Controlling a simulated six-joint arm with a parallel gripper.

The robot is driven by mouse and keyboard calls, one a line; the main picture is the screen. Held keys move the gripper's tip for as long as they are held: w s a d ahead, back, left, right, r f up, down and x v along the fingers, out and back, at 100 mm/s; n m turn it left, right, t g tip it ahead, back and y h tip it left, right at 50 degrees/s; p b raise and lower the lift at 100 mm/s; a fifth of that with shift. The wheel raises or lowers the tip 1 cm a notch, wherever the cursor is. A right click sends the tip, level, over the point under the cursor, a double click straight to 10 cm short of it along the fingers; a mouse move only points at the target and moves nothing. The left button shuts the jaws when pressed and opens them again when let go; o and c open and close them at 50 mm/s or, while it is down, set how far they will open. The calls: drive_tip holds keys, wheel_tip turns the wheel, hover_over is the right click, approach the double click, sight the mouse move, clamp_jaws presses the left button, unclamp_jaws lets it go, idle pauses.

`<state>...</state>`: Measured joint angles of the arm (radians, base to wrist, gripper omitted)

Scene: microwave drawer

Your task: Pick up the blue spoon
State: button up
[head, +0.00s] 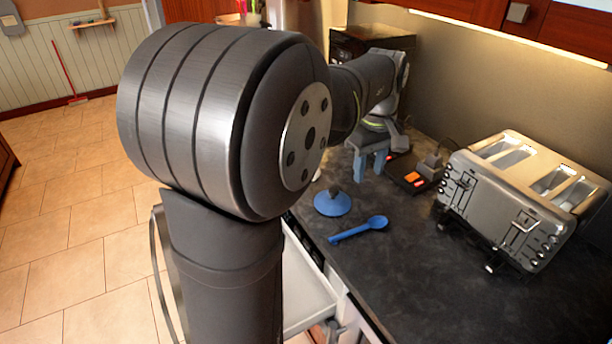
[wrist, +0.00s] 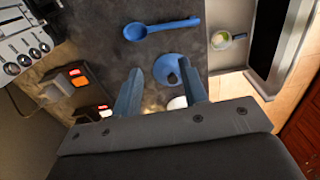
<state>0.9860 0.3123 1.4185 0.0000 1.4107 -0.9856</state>
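The blue spoon (head: 358,229) lies flat on the dark countertop, between the blue lid and the toaster. In the wrist view the spoon (wrist: 160,27) lies beyond my fingertips, its bowl to the left and its handle to the right. My gripper (head: 369,160) is above the counter, farther back than the spoon and apart from it. In the wrist view my gripper (wrist: 163,84) has its two blue fingers spread with nothing held between them. A round blue lid with a dark knob (wrist: 169,69) shows in the gap between the fingers, on the counter below.
A silver toaster (head: 525,195) stands at the right of the counter. A dark device with lit orange and red parts (head: 412,178) is near my gripper. An open white drawer (head: 306,285) juts out below the counter's left edge. The dark counter in front of the spoon is clear.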

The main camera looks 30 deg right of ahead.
drive_tip(key=shift+a, duration=0.1)
drive_tip(key=a+f+m+h, duration=0.1)
drive_tip(key=a+m+h, duration=0.35)
drive_tip(key=m, duration=1.45)
hover_over(350, 231)
drive_tip(key=a, duration=0.3)
drive_tip(key=f, duration=1.2)
drive_tip(key=shift+s+d, duration=0.15)
drive_tip(key=shift+d, duration=0.05)
drive_tip(key=shift+x, duration=2.55)
clamp_jaws()
